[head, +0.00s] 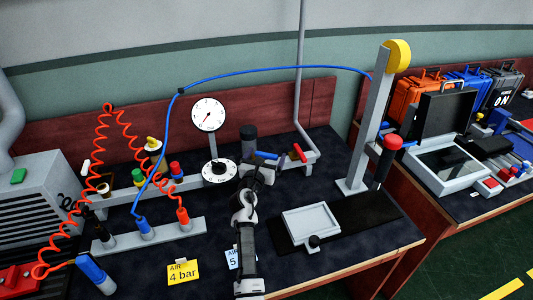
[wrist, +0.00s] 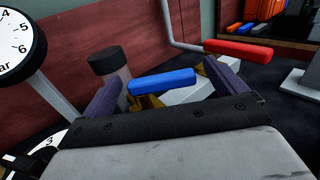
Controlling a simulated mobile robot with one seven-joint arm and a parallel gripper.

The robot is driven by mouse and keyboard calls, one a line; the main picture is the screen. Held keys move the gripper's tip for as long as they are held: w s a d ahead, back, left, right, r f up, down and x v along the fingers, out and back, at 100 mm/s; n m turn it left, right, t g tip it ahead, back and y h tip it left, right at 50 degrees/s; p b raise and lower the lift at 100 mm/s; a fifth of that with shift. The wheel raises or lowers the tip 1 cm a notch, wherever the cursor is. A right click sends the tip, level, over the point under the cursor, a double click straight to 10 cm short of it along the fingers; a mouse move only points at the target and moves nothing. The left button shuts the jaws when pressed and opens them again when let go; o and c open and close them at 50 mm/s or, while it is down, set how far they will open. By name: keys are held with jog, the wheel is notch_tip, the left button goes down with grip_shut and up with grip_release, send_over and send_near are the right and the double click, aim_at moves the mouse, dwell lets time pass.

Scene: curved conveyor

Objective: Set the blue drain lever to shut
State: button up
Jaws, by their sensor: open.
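The blue drain lever (wrist: 162,81) shows in the wrist view as a bar lying nearly level across the gap between my two fingers. In the head view the blue lever (head: 266,155) sticks out just above my gripper (head: 262,170), beside the black-capped cylinder (head: 248,133). My gripper (wrist: 165,86) is open, with a dark purple finger on each side of the lever. I see no finger clearly touching it. The lever's pivot and lower mount are partly hidden behind my gripper.
A red lever (head: 299,152) on the pipe stands close to the right. A pressure gauge (head: 208,114) and a round dial (head: 219,171) stand to the left. A white tray (head: 311,223) on a black mat and a post with a red knob (head: 393,143) are farther right.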

jog(key=shift+w+d, duration=0.15)
jog(key=shift+w, duration=0.5)
jog(key=c, duration=1.4)
jog(key=h+b, duration=0.1)
jog(key=m+b, duration=0.1)
jog(key=b, duration=0.1)
jog(key=shift+s+f+g+h, duration=0.1)
jog(key=shift+f+g+h, duration=0.2)
jog(key=shift+h, duration=0.1)
jog(key=shift+s+r+m+g+h+b, duration=0.15)
jog(key=shift+m+g+h+b, duration=0.25)
jog(key=shift+m+h, duration=0.25)
jog(key=shift+s+r+m+g+h+b, duration=0.15)
jog(key=shift+m+g+h+b, duration=0.25)
jog(key=shift+h, duration=0.35)
jog(key=o, duration=1.4)
